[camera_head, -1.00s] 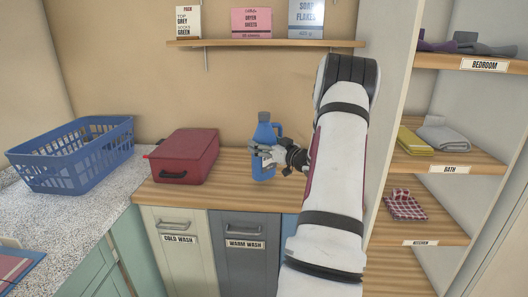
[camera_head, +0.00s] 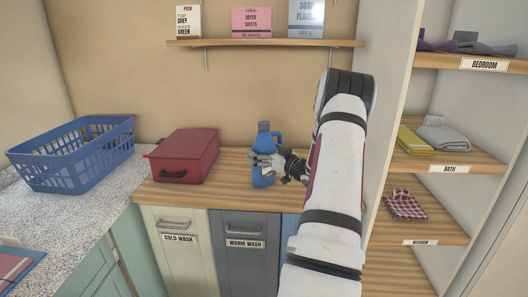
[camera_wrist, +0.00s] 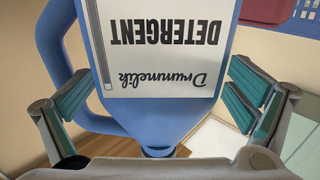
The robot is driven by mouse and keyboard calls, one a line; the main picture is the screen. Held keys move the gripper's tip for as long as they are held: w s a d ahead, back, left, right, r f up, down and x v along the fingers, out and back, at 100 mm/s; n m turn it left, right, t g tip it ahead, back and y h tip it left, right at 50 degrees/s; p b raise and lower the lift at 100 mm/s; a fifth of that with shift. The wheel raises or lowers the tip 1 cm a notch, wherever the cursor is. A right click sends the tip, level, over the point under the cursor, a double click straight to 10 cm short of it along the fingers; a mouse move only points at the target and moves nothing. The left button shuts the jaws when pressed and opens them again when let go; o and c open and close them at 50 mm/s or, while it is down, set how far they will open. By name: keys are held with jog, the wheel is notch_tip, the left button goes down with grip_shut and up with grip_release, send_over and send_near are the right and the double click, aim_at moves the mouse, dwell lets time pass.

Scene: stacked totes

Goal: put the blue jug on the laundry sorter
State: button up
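The blue jug (camera_head: 264,177) is upright over the wooden top of the laundry sorter (camera_head: 217,196), right of the red case. Its base looks at or just above the wood; I cannot tell if it touches. The jug's far side is hidden.
The red case (camera_head: 186,158) stands left of the jug. A blue basket (camera_head: 70,165) sits on the speckled counter. A wall shelf (camera_head: 260,43) with boxes is above, and a labelled shelf unit (camera_head: 440,160) is at right. The sorter top between case and jug is clear.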

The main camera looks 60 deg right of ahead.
jog(key=shift+s+r, duration=0.15)
jog(key=v, duration=1.2)
